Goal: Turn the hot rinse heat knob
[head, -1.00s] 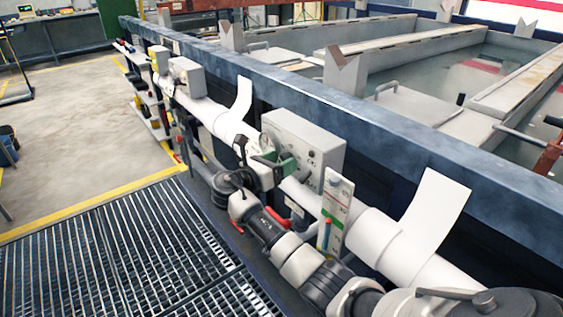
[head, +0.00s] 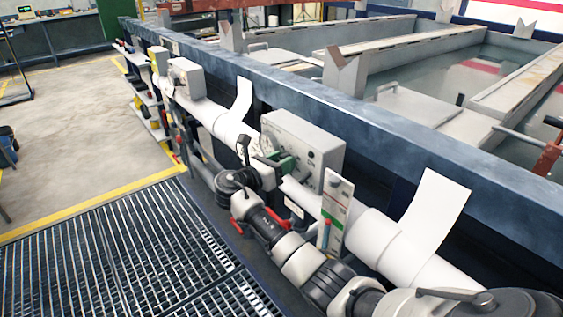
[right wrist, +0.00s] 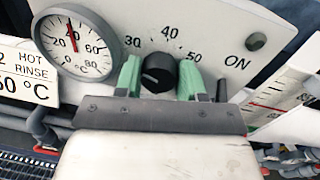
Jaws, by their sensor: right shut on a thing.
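The hot rinse heat knob (right wrist: 159,72) is round and black, on a grey control box, below printed marks 30, 40 and 50. A short light mark shows on its lower left part. My right gripper (right wrist: 160,80) has its two green fingers on either side of the knob and is shut on it. In the head view the right gripper (head: 280,162) shows as green fingers at the front of the control box (head: 308,142); the knob cannot be made out there. My left gripper is not in view.
A round gauge (right wrist: 74,44) with a red needle near 40 and a partly cut HOT RINSE sign (right wrist: 27,72) are left of the knob. White pipes (head: 375,232) run along the tank; a floor grating (head: 110,250) lies left.

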